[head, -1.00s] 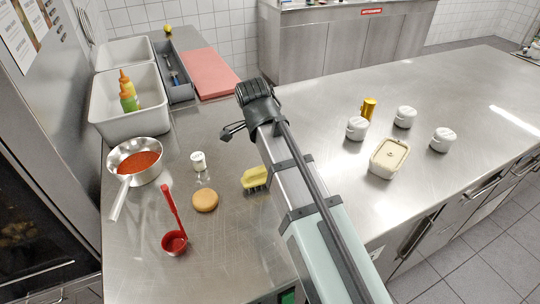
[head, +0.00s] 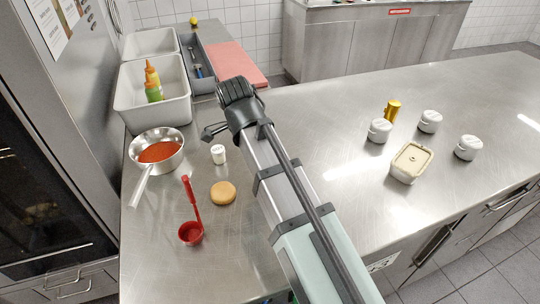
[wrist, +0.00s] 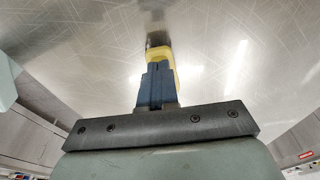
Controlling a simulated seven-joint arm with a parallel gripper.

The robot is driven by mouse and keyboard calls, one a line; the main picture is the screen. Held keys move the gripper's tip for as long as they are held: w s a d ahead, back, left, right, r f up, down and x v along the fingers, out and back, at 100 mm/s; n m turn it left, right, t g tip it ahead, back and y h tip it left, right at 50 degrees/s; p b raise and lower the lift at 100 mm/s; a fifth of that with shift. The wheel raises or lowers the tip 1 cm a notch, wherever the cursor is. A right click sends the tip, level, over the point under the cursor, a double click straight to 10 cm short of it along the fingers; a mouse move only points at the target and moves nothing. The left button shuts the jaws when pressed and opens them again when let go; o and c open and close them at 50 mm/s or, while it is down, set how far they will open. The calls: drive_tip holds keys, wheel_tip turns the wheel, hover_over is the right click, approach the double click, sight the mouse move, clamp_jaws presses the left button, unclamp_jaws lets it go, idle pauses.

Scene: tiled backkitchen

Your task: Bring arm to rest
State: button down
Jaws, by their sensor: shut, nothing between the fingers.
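My arm reaches over the steel counter (head: 160,262) in the head view, with its dark wrist end (head: 238,98) above the counter's middle. In the wrist view my gripper (wrist: 157,70) shows as blue fingers, shut together and empty. A yellow shape (wrist: 164,55) shows behind and around the fingertips; I cannot tell for sure what it is or how far it lies from them. The fingers are not clear in the head view.
Left of my arm are a pan of red sauce (head: 157,154), a red ladle (head: 191,232), a bun (head: 223,193) and a small white jar (head: 218,154). A container (head: 410,163), white lidded pots (head: 380,131) and a gold tin (head: 392,110) stand right. Counter between is clear.

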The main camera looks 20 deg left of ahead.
drive_tip(key=shift+s+a, duration=1)
